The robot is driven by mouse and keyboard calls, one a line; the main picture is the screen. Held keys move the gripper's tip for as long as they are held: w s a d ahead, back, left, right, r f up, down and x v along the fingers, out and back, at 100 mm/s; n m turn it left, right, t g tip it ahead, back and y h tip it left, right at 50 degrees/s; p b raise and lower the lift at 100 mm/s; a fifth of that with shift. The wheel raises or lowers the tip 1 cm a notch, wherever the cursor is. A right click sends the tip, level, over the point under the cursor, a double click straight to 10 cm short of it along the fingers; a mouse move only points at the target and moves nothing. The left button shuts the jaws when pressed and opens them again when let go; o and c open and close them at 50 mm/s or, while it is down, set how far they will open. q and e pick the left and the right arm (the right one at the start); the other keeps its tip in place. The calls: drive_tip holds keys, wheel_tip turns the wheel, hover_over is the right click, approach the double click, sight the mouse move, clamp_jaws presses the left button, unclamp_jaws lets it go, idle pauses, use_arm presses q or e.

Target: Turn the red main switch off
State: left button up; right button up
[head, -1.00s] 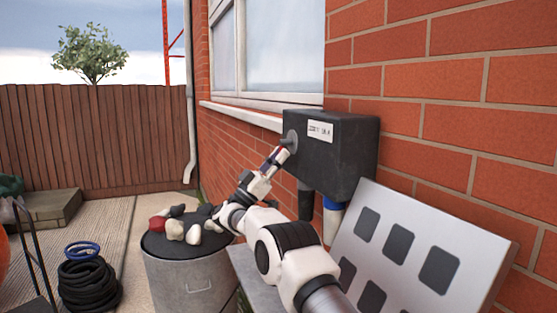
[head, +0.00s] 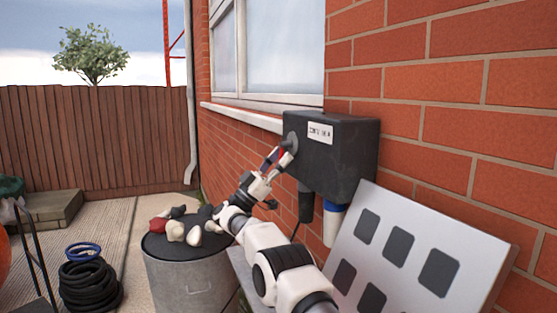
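A dark grey box (head: 345,150) with a white label is fixed to the brick wall. On its left face is a round grey mount (head: 291,141). My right gripper (head: 280,157) is at this mount, its fingertips right in front of it or touching it. A narrow red piece (head: 273,157) shows at the fingers. It may be the handle of the red main switch, but the fingers hide most of it. I cannot tell whether the fingers are closed on it. My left gripper is out of view.
A metal bin (head: 190,285) with several stones on its dark top stands below my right arm. A tilted pale panel (head: 480,235) with dark squares leans at the right. A blue connector (head: 333,210) hangs under the box. A coiled black hose (head: 88,285) lies at left.

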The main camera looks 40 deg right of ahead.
drive_tip(key=v, duration=0.7)
drive_tip(key=shift+f, duration=0.2)
drive_tip(key=shift+a, duration=0.1)
idle(0.3)
